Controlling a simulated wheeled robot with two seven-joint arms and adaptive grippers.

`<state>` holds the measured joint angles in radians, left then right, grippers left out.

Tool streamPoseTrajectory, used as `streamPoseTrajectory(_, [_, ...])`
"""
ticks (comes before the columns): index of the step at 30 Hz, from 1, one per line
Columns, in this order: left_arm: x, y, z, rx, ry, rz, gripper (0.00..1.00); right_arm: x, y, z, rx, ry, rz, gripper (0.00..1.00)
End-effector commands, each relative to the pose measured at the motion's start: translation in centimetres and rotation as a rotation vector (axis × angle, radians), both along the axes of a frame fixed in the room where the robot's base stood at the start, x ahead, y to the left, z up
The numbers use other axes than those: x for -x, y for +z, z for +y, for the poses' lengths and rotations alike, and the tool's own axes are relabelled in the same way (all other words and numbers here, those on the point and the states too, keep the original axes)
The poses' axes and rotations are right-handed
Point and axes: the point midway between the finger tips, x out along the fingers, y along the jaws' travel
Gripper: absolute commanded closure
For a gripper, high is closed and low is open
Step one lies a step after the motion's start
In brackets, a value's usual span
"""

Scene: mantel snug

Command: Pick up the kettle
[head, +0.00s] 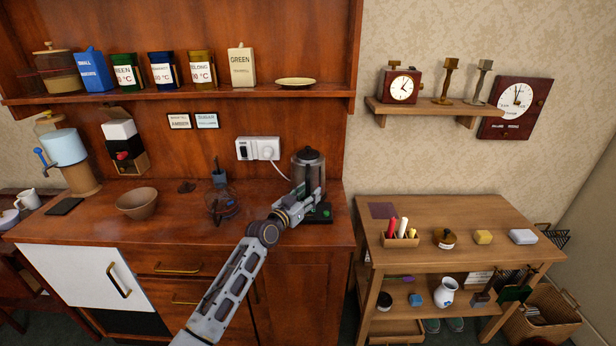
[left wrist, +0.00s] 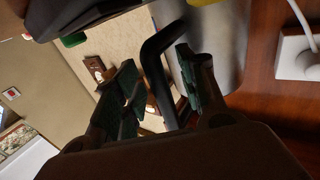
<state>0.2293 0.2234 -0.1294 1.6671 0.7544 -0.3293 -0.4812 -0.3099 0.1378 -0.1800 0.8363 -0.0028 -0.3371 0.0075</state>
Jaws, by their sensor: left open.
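The kettle (head: 309,160) has a clear or silvery body with a dark lid and stands upright on its black base (head: 318,217) at the right end of the wooden counter. My left gripper (head: 309,201) is at the front of the kettle and hides part of its lower body. In the left wrist view, the kettle's black bent handle (left wrist: 157,60) lies between the two open fingers of my left gripper (left wrist: 155,82). The kettle's silvery body (left wrist: 222,45) is just beyond. Finger contact with the handle cannot be told. My right gripper is not in view.
A white wall socket (head: 258,148) with a cord is behind the kettle. A dark wire-like item (head: 222,205) and a brown bowl (head: 137,203) stand to the left on the counter. A shelf (head: 200,95) with tins overhangs it. A lower side table (head: 460,215) stands right.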

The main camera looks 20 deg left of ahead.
Motion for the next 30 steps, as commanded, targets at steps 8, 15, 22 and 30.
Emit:
streamPoseTrajectory(8, [0.03,-0.01,-0.01,0.001,0.000,0.000,0.59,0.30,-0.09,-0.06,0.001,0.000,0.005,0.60])
streamPoseTrajectory(15, [0.03,-0.02,0.00,0.001,0.000,0.000,0.84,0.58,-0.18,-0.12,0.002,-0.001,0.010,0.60])
streamPoseTrajectory(22, [0.03,-0.03,-0.01,0.001,0.000,0.000,1.00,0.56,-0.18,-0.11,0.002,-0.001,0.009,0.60])
streamPoseTrajectory(30, [0.03,-0.04,-0.01,0.001,0.000,0.001,1.00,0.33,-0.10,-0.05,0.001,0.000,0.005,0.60])
